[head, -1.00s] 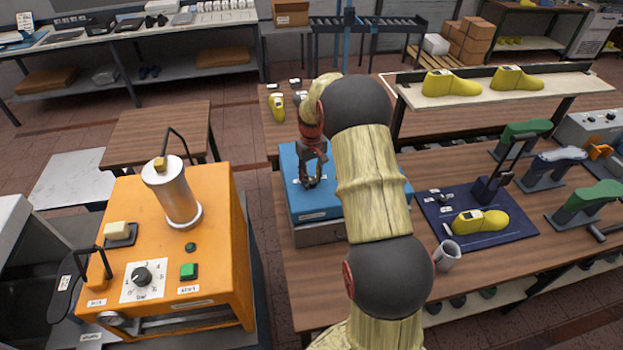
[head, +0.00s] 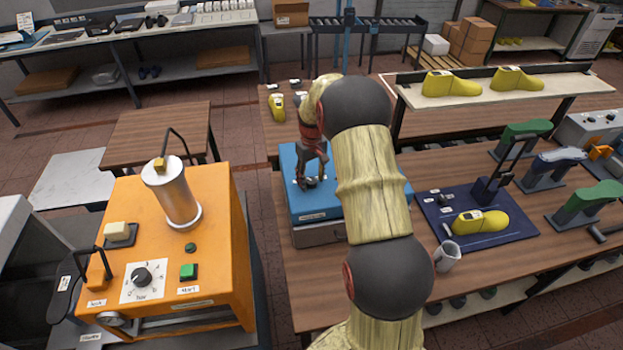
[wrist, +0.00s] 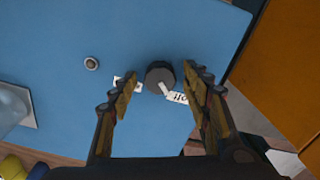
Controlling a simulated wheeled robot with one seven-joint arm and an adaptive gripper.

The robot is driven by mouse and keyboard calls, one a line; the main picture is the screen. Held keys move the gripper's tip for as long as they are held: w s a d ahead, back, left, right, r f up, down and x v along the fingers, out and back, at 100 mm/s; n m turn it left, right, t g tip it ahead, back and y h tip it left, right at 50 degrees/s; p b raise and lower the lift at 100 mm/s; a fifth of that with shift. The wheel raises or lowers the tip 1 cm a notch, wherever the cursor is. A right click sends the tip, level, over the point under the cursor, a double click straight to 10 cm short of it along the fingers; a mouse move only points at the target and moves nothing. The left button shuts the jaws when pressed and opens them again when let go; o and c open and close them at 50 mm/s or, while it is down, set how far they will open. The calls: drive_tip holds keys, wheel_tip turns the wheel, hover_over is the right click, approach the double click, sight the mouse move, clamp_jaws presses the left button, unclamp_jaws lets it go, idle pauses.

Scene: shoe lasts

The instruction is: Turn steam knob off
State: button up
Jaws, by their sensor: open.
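A round dark knob (wrist: 160,76) sits on top of a blue box (head: 306,213), which the wrist view also shows as a blue surface (wrist: 70,60). A white pointer mark on the knob points down and right, toward a small white label (wrist: 179,97). Another white label (wrist: 125,84) lies at the knob's left; I cannot read either surely. My gripper (wrist: 160,82) is open, one finger on each side of the knob, with gaps between fingers and knob. In the head view my gripper (head: 308,183) is low over the box top and largely hides the knob.
A small round grey button (wrist: 91,64) is on the blue surface. An orange machine (head: 215,240) with a dial stands at the left.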

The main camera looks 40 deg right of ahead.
sight(311, 180)
drive_tip(key=shift+r, duration=0.1)
wheel_tip(311, 180, up, 12)
idle(0.6)
idle(0.5)
